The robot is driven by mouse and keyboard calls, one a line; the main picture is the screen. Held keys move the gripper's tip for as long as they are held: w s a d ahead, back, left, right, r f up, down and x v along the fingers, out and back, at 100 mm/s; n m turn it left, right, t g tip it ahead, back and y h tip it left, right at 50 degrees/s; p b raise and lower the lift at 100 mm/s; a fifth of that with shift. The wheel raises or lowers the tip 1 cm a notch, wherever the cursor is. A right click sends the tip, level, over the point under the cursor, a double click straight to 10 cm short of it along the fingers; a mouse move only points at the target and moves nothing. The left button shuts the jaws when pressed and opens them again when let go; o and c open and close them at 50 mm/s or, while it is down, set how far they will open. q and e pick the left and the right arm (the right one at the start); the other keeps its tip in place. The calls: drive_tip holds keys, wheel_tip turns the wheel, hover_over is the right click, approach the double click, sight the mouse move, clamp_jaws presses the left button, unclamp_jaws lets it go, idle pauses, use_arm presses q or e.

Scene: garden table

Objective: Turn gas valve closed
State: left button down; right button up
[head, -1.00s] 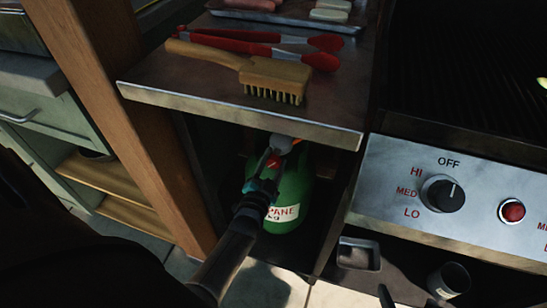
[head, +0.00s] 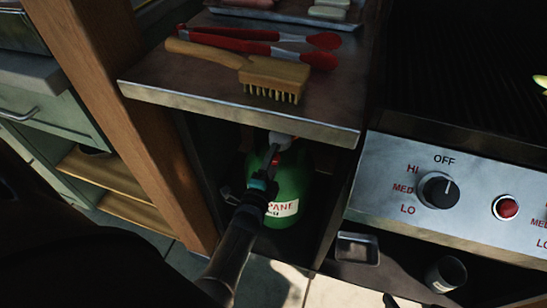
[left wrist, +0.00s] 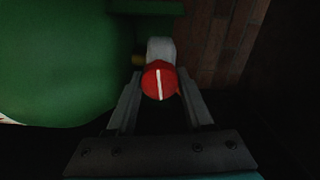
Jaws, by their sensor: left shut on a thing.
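The green propane tank (head: 292,185) stands upright in the dark space under the metal side shelf. It also fills the left of the left wrist view (left wrist: 60,60). Its gas valve is a round red knob (left wrist: 160,82) with a white line that runs nearly vertical in the left wrist view. My left gripper (head: 272,155) reaches under the shelf to the top of the tank. Its fingers (left wrist: 160,92) are shut on the red knob, one on each side. In the head view the gripper and shelf edge hide most of the valve.
The metal shelf (head: 215,82) overhangs the tank closely and carries a wooden brush (head: 245,66) and red tongs (head: 262,48). A wooden post (head: 125,120) stands left of the opening. The grill panel (head: 385,175) with a black dial (head: 438,190) is at right.

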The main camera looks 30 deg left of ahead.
drive_tip(key=shift+a, duration=0.1)
idle(0.3)
use_arm(q)
drive_tip(key=shift+c, duration=1.7)
unclamp_jaws()
use_arm(e)
drive_tip(key=shift+f, duration=0.1)
